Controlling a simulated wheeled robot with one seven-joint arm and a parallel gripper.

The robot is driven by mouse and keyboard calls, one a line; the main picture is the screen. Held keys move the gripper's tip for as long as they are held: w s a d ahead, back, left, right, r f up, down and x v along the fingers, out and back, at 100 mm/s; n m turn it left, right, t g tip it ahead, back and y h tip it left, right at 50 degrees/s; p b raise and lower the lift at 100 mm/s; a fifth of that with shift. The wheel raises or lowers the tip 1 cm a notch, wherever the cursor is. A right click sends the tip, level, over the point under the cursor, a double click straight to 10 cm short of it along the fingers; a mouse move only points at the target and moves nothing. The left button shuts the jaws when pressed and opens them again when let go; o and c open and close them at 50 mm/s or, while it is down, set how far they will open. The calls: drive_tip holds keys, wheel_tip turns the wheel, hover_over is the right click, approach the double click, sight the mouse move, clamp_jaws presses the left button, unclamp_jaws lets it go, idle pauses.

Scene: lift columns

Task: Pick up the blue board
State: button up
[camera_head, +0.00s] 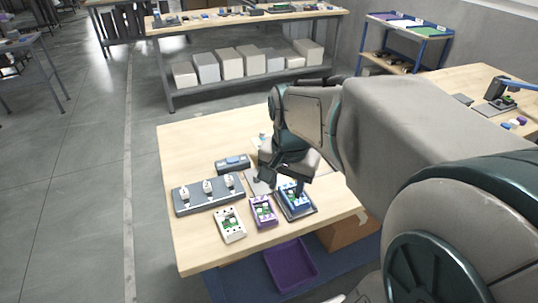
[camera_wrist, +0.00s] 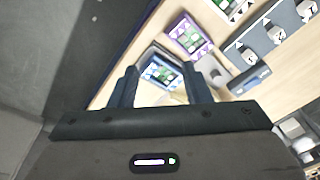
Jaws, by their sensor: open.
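The blue board (camera_head: 294,199), with green and white parts on its face, sits on a dark flat base near the right front of the wooden table. In the wrist view the blue board (camera_wrist: 158,73) shows beyond and between the two fingers. My gripper (camera_head: 286,180) is just above the board and partly covers it in the head view. In the wrist view my gripper (camera_wrist: 160,72) is open, with nothing between the fingers. Whether a finger touches the board cannot be told.
A purple board (camera_head: 263,211) and a white board (camera_head: 230,225) lie left of the blue one. Behind them are a grey strip with white connectors (camera_head: 208,194) and a small blue-grey block (camera_head: 232,164). A purple bin (camera_head: 291,265) is below the table's front edge.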

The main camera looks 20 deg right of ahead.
drive_tip(key=w+d+m+g, duration=0.1)
drive_tip(key=w+d+m, duration=0.3)
drive_tip(key=d+m, duration=0.35)
drive_tip(key=m, duration=0.1)
hover_over(301, 200)
drive_tip(key=f, duration=0.7)
drive_tip(key=shift+s+d+f, duration=0.1)
drive_tip(key=shift+s+d, duration=0.05)
drive_tip(key=shift+d, duration=0.05)
drive_tip(key=shift+a+f+p, duration=0.2)
drive_tip(key=shift+f+p, duration=0.3)
drive_tip(key=shift+f, duration=2.4)
clamp_jaws()
